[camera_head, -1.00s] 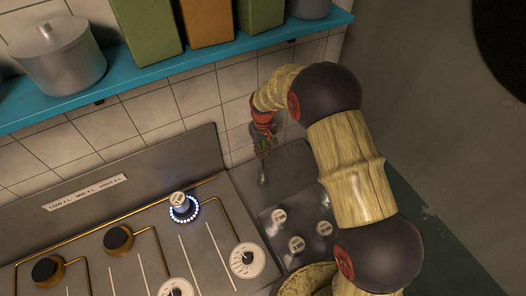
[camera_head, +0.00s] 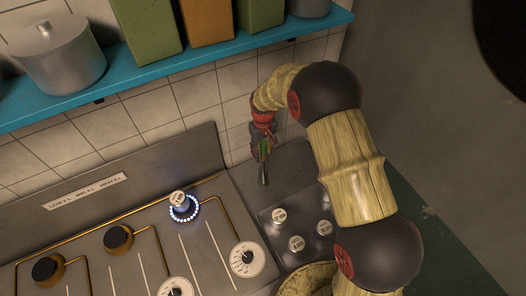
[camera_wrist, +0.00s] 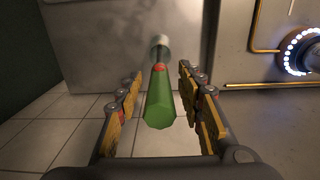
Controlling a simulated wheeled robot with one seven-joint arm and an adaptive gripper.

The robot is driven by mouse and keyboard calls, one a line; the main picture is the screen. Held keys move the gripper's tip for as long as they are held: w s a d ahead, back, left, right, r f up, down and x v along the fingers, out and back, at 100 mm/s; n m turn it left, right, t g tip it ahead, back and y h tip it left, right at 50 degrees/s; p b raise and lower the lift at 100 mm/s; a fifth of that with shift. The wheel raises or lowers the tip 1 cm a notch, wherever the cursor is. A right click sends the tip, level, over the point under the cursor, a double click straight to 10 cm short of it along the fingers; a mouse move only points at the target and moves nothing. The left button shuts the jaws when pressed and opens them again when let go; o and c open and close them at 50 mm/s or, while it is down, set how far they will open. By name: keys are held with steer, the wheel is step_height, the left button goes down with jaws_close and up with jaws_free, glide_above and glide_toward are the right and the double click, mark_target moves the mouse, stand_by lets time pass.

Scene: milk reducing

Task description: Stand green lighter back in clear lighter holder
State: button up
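The green lighter (camera_wrist: 160,105) has a red patch where its green body meets a grey, shiny far end. In the wrist view it lies between the two fingers of my gripper (camera_wrist: 161,76), with gaps on both sides. My gripper is open around it. A pale, see-through ring, apparently the clear lighter holder (camera_wrist: 159,41), shows at the far end; how deep the lighter sits in it is unclear. In the head view the green body (camera_head: 266,147) is partly hidden by my gripper (camera_head: 261,140), above a narrow grey part on the counter beside the tiled wall.
The stove stands to the left, with a lit blue burner (camera_head: 184,208) bearing a small pale-topped piece. Several similar pieces stand on a metal plate (camera_head: 312,219) in front of my gripper. A blue shelf (camera_head: 120,104) with canisters runs above.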

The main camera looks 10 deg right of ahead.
step_height(320, 180, up, 12)
stand_by(0.5)
steer(key=shift+r, duration=0.1)
